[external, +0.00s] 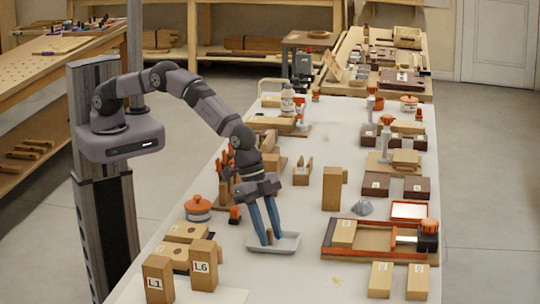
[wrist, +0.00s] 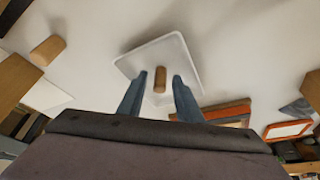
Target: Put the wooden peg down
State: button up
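The wooden peg (external: 269,237) is a short brown cylinder at the shallow pale tray (external: 289,246), near the front middle of the bench. In the wrist view the peg (wrist: 160,80) shows against the tray (wrist: 185,46), between my fingertips. My gripper (external: 268,238) points down over the tray with its blue fingers around the peg. In the wrist view the fingers of my gripper (wrist: 160,76) are apart, with a gap on each side of the peg. The peg looks upright in the external view; its contact with the tray floor is hard to see.
Wooden blocks marked L1 (external: 158,280) and L6 (external: 203,266) stand at the front left. An orange-lidded pot (external: 198,207) is left of my gripper. A tall wooden block (external: 332,188) and an orange-edged tray (external: 365,252) are to the right. Bare bench lies in front of the pale tray.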

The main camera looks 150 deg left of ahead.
jog(key=b+v, duration=0.2)
jog(key=v, duration=1)
jog(key=shift+r, duration=0.15)
jog(key=s+d+f+g, duration=0.1)
jog(key=s+d, duration=0.5)
jog(key=s, duration=0.5)
jog(key=s+d+f+m+g, duration=0.1)
jog(key=s+d+f+g, duration=0.1)
jog(key=s+d, duration=0.5)
jog(key=s+d+f+m+g+h, duration=0.1)
jog(key=s+d, duration=0.6)
jog(key=s, duration=1)
jog(key=shift+s+f, duration=0.15)
jog(key=shift+f, duration=0.15)
notch_tip(320, 180, up, 5)
jog(key=p, duration=0.4)
jog(key=shift+f, duration=0.25)
jog(key=shift+o, duration=1.1)
jog(key=shift+f, duration=0.1)
